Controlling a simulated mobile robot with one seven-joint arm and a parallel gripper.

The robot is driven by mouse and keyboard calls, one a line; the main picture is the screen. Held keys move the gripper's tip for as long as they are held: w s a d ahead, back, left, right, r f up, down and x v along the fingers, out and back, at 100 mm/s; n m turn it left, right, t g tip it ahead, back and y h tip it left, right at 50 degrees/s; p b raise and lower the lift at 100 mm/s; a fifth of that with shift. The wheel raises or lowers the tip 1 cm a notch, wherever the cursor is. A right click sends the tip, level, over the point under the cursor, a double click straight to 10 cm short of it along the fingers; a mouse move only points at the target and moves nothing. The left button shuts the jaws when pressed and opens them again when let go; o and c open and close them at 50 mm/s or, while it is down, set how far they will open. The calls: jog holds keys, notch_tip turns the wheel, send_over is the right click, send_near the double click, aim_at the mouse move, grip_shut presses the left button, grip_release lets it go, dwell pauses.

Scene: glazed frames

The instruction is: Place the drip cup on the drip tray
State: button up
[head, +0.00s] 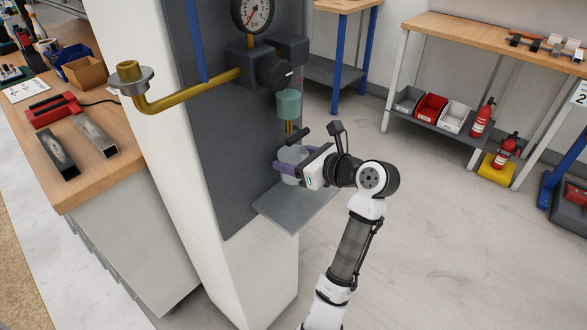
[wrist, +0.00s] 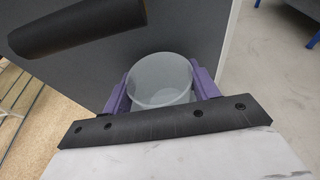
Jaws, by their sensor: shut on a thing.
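The drip cup (wrist: 161,82) is a pale, translucent round cup, seen from above in the wrist view with its open top showing. In the head view the drip cup (head: 293,157) is upright, just above or at the drip tray. My gripper (head: 290,165) is shut on it, with purple fingers on both sides; the gripper also shows in the wrist view (wrist: 162,88). The drip tray (head: 292,208) is a flat grey plate jutting from the dark panel, below the cup. I cannot tell whether the cup's base touches the tray, as the gripper hides it.
Above the cup hangs a teal-bowled filter unit (head: 289,104) with a thin brass stem. A pressure gauge (head: 252,12) and a yellow pipe (head: 190,97) are on the panel. A wooden workbench (head: 85,160) stands left.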

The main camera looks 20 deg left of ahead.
jog(key=shift+a+f, duration=0.2)
jog(key=shift+f, duration=1.7)
jog(key=shift+f+p, duration=0.15)
jog(key=shift+p, duration=0.15)
jog(key=o, duration=1)
jog(key=shift+o, duration=0.2)
jog(key=v, duration=1.2)
jog(key=shift+r+b, duration=0.25)
jog(key=shift+b, duration=0.2)
